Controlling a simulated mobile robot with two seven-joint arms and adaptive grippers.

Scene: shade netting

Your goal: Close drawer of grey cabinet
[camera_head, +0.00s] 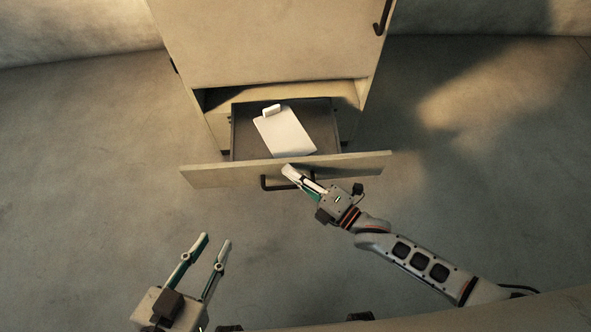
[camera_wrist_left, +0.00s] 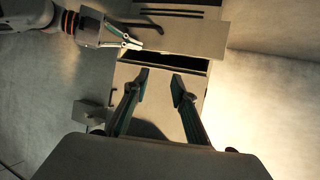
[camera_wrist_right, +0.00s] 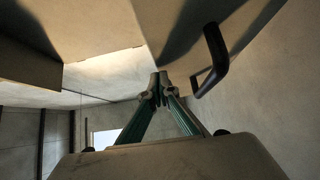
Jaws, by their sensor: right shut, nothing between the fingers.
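The grey cabinet (camera_head: 265,45) stands at the top middle of the head view. Its low drawer is pulled out, with the drawer front (camera_head: 225,175) toward me and a dark bar handle (camera_head: 268,184) on it. A white clipboard-like object (camera_head: 285,132) lies inside the drawer. My right gripper (camera_head: 290,172) is shut and empty, its tips at the drawer front beside the handle; I cannot tell if they touch. In the right wrist view the shut fingers (camera_wrist_right: 159,85) are left of the dark handle (camera_wrist_right: 213,60). My left gripper (camera_head: 216,240) is open and empty, lower left, apart from the drawer.
A second dark handle (camera_head: 382,17) is on the cabinet's upper door. The floor (camera_head: 90,150) is clear on both sides of the cabinet. A pale curved edge (camera_head: 480,318) runs along the bottom right of the head view.

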